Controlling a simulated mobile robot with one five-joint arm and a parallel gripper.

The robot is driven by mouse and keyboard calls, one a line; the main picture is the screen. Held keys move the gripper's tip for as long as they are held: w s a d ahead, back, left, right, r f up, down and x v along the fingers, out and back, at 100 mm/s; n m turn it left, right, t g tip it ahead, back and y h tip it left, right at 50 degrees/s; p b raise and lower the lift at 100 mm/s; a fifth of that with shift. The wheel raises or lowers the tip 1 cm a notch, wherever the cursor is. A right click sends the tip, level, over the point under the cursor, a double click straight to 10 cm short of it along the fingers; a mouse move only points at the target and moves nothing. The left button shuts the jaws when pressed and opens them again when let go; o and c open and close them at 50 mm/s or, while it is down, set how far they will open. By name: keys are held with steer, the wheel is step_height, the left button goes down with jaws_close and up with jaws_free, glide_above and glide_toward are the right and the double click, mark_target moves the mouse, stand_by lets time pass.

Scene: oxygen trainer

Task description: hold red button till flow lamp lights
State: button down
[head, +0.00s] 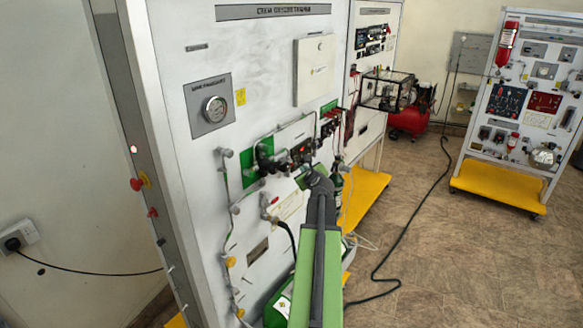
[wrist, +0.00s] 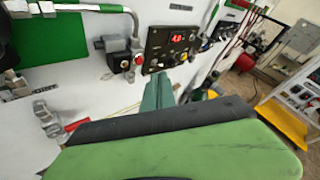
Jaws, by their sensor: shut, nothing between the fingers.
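A dark control box with a lit red display (wrist: 180,36) is on the white trainer panel; it also shows in the head view (head: 301,151). A small red button (wrist: 139,59) shows just left of the box in the wrist view. My gripper (wrist: 160,80) is shut and empty, its tip just below the box and right of the red button in the picture. I cannot tell whether it touches the panel. In the head view my gripper (head: 314,178) is at the panel, partly hiding what lies behind it. I cannot identify the flow lamp.
A pressure gauge (head: 214,109) is on the panel's upper left. Pipes and valves (head: 228,206) project from the panel near my arm. Floor on the right is open, crossed by a black cable (head: 416,212).

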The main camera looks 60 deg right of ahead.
steer(key=shift+w, duration=0.9)
steer(key=shift+w, duration=0.15)
stand_by(1.3)
steer(key=shift+w, duration=0.25)
steer(key=shift+w, duration=0.4)
stand_by(0.5)
steer(key=shift+s, duration=0.1)
stand_by(1.6)
steer(key=shift+s, duration=0.7)
steer(key=s, duration=0.5)
